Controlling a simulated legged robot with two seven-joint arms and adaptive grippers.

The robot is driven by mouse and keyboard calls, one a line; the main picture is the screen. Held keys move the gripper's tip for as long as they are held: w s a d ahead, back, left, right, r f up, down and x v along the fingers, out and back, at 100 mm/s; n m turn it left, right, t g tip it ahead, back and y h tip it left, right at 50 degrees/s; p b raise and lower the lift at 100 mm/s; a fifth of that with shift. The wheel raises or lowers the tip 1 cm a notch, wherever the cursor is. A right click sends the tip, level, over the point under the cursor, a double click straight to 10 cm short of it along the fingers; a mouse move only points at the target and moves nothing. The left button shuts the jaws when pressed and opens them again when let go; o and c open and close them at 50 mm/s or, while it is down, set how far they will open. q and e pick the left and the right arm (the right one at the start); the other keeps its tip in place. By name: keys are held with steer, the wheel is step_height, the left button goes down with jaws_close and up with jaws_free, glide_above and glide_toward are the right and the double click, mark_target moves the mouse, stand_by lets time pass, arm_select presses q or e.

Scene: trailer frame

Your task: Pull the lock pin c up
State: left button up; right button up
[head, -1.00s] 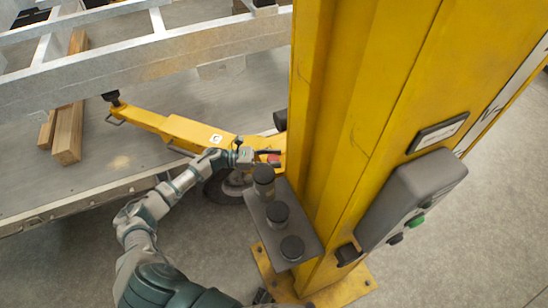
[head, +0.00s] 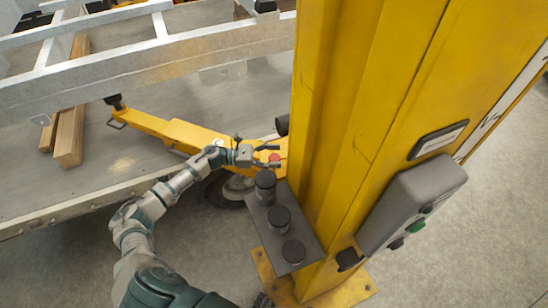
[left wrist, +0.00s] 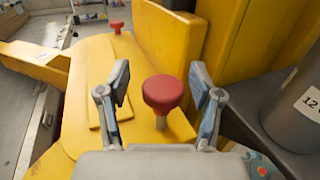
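The lock pin has a round red knob (left wrist: 163,93) on a short stem, upright on the yellow lift arm (head: 185,133). In the head view, the knob (head: 274,158) is small, beside the yellow post. My left gripper (head: 271,156) is at the knob. In the left wrist view, its two fingers (left wrist: 160,88) stand apart on either side of the knob, with visible gaps. A small white label (head: 217,143) on the arm is too small to read surely. A second red knob (left wrist: 117,27) stands farther along the yellow part. My right gripper is not in view.
The tall yellow post (head: 370,120) stands just right of the gripper, with a grey control box (head: 415,200). A grey bracket with dark cylinders (head: 280,219) is in front of the knob. The metal trailer frame (head: 150,68) and wooden beams (head: 69,135) are at upper left.

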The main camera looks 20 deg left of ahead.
arm_select(q)
steer(key=shift+s+a+f, duration=0.15)
steer(key=shift+a, duration=0.05)
steer(key=v, duration=1.1)
steer(key=shift+a, duration=0.3)
